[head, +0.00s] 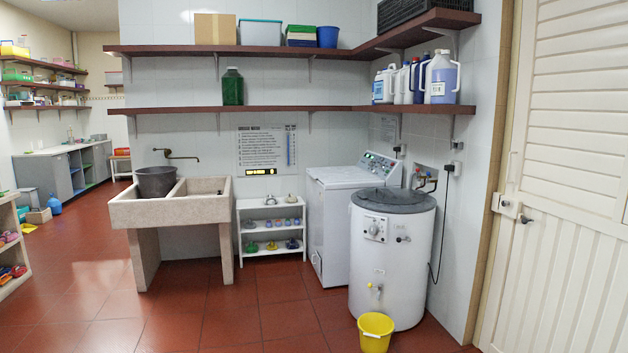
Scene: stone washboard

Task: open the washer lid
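A white top-loading washer (329,226) stands against the back wall, right of centre. Its flat white lid (340,174) lies shut in front of a sloped control panel (379,167). In front of it and to the right stands a round white washer (390,265) with a dark grey round lid (393,199), which lies shut on top. The round one has a dial on its front and a yellow tap low down, and partly hides the square one. Neither of my grippers is in view.
A yellow bucket (375,332) stands on the floor before the round washer. A stone sink (170,206) and a small white shelf (272,228) are to the left. Wall shelves (275,109) hang above. A cream door (560,190) is at right.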

